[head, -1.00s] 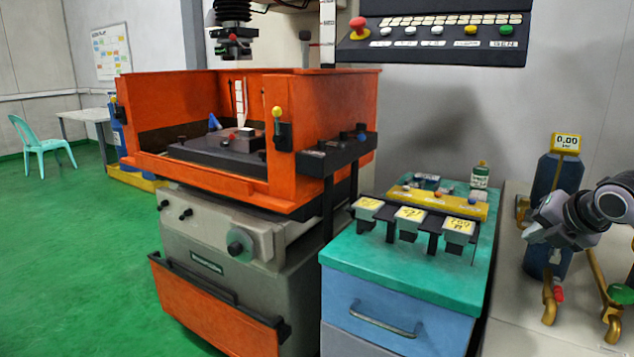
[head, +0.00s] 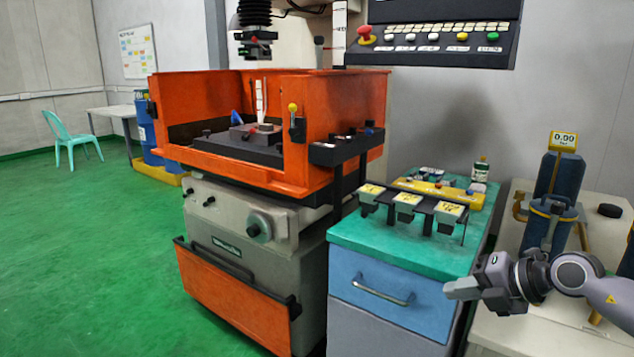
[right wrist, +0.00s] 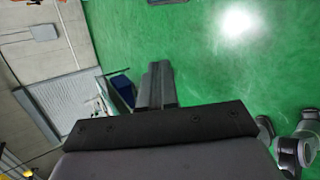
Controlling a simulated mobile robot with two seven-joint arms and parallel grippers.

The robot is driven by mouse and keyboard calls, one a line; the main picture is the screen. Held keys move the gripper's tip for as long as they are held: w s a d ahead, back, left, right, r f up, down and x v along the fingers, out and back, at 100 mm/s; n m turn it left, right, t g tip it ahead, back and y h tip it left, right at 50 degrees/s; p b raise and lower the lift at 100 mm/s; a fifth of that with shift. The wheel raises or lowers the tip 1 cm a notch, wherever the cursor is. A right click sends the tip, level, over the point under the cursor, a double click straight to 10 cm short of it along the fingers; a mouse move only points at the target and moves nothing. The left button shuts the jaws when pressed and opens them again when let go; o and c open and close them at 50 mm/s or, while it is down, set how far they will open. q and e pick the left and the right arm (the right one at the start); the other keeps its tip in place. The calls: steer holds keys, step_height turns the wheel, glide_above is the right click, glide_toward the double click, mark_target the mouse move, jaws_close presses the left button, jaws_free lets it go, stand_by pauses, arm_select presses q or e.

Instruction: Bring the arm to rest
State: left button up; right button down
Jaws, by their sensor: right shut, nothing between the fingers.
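My right arm comes in from the right edge of the head view. My right gripper (head: 462,288) is shut and empty, pointing left, in front of the right side of the teal-topped cabinet. In the right wrist view its closed fingers (right wrist: 157,85) show against the green floor, with nothing between them. My left gripper is in neither view.
The teal-topped cabinet (head: 350,238) carries a rack with several yellow-labelled holders. The orange-walled machine (head: 345,112) stands left of it. A pale bench (head: 600,245) with dark blue cylinders (head: 557,180) is at right. Green floor (head: 90,260) is free at left.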

steer(key=s+a+f+m+t+y+p, duration=0.1)
steer(key=s+a+f+m+t+y, duration=0.2)
steer(key=a, duration=0.5)
steer(key=s+a+f+m+t+y, duration=0.1)
steer(key=s+a+f+m+y, duration=0.15)
steer(key=s+a+m, duration=0.35)
steer(key=s+d+f+m+g+h+p, duration=0.1)
steer(key=s+d+f+m+h, duration=0.1)
steer(key=s+f+m+h, duration=0.3)
steer(key=s+d+f+m+g+h, duration=0.1)
steer(key=s+f+m+h, duration=0.4)
steer(key=s+f+m, duration=0.7)
steer(key=shift+s+d+f+p, duration=0.4)
steer(key=shift+d+f, duration=0.25)
steer(key=shift+f, duration=0.25)
